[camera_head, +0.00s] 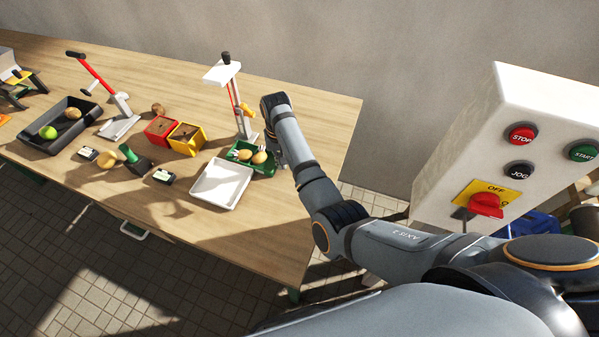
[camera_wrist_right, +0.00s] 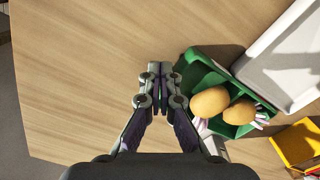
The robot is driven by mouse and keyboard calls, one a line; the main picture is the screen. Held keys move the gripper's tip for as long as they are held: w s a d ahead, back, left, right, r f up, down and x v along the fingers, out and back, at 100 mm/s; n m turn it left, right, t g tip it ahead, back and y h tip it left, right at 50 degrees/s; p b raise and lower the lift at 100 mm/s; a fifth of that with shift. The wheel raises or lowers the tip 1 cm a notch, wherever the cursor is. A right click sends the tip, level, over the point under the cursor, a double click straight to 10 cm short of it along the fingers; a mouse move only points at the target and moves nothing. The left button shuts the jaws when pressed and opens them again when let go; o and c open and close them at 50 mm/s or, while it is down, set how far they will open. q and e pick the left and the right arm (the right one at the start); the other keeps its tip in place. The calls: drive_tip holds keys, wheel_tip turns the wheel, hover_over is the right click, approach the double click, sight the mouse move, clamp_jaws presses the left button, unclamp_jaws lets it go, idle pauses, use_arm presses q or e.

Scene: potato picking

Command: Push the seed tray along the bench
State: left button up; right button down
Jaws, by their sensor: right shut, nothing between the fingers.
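A green tray (camera_head: 267,169) holding two potatoes stands near the right end of the bench, and I take it as the seed tray. It also shows in the right wrist view (camera_wrist_right: 203,56), with some whitish pieces beside the potatoes. My right gripper (camera_head: 280,160) is at the tray's right side in the head view. In the right wrist view my right gripper (camera_wrist_right: 161,72) is shut and empty, its fingertips close beside the tray's outer wall. I cannot tell whether they touch. My left gripper is not in view.
A white tray (camera_head: 207,204) stands beside the green tray on the wooden bench (camera_head: 320,130). Yellow (camera_head: 183,146) and red (camera_head: 151,136) boxes, a red-handled press (camera_head: 119,127) and a black tray (camera_head: 39,143) are farther left. A control box (camera_head: 488,150) stands right.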

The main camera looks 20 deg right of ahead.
sight(260, 158)
drive_tip(key=shift+w+a+b, duration=0.55)
drive_tip(key=shift+a+b, duration=0.1)
drive_tip(key=shift+a, duration=0.2)
drive_tip(key=shift+w+a+b, duration=0.55)
drive_tip(key=shift+a+b, duration=0.05)
drive_tip(key=shift+a, duration=0.25)
drive_tip(key=shift+w+a+b, duration=0.45)
drive_tip(key=shift+a+b, duration=0.2)
drive_tip(key=shift+b, duration=0.1)
drive_tip(key=shift+w+a+b, duration=0.4)
drive_tip(key=shift+a+b, duration=0.2)
drive_tip(key=shift+b, duration=0.1)
drive_tip(key=shift+s+d+r+p, duration=0.1)
drive_tip(key=shift+d+r+p, duration=0.1)
drive_tip(key=shift+p, duration=0.5)
drive_tip(key=shift+s+d+p, duration=0.25)
drive_tip(key=shift+d+p, duration=0.05)
drive_tip(key=shift+p, duration=0.45)
drive_tip(key=shift+f, duration=0.15)
wheel_tip(260, 158, up, 8)
drive_tip(key=p, duration=0.9)
